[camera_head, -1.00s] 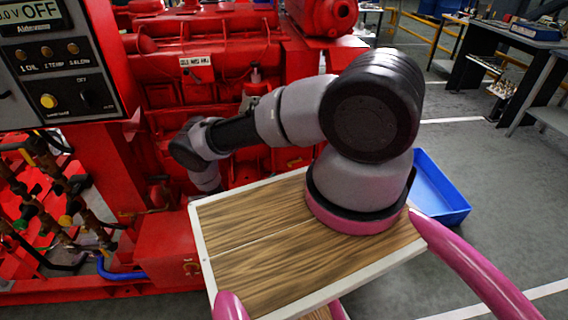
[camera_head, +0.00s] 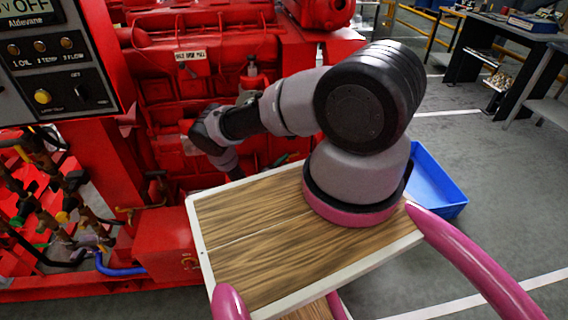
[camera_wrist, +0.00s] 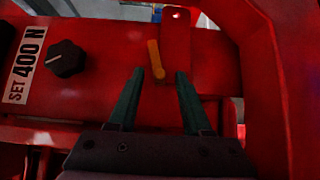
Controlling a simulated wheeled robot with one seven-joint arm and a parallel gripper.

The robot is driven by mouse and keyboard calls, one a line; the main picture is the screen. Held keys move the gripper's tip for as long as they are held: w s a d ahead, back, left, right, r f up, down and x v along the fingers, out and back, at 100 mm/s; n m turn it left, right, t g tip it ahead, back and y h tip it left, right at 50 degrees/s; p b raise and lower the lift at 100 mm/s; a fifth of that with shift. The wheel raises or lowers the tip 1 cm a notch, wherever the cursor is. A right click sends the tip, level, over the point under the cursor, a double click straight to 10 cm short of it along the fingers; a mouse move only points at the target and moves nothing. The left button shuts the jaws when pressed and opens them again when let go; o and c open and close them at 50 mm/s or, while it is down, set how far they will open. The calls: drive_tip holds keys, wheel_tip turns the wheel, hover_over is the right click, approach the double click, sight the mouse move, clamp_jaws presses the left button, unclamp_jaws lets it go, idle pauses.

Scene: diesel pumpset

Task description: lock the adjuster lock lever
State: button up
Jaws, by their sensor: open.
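In the wrist view, a small orange lever (camera_wrist: 156,60) stands on the red machine, tilted slightly, beside a red upright plate (camera_wrist: 177,40); it looks like the adjuster lock lever. My gripper (camera_wrist: 159,72) shows there with its two dark green fingers apart. The lever's lower end lies between the fingertips in the picture, just beyond them; I cannot tell whether they touch. A black knob (camera_wrist: 66,59) and a label reading "SET 400 N" (camera_wrist: 25,62) are to the left. In the head view my arm hides the gripper and lever.
The red pumpset (camera_head: 180,80) fills the area ahead. A control panel (camera_head: 60,60) stands at left, with pipes and valves (camera_head: 60,200) below it. A blue tray (camera_head: 436,188) lies on the floor at right. Red frame parts (camera_wrist: 265,80) close in on the gripper's right.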

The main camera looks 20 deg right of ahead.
clamp_jaws()
drive_tip(key=shift+r+m+g+y, duration=0.4)
drive_tip(key=shift+r+m+y, duration=0.6)
drive_tip(key=shift+y, duration=0.1)
unclamp_jaws()
drive_tip(key=v, duration=1.1)
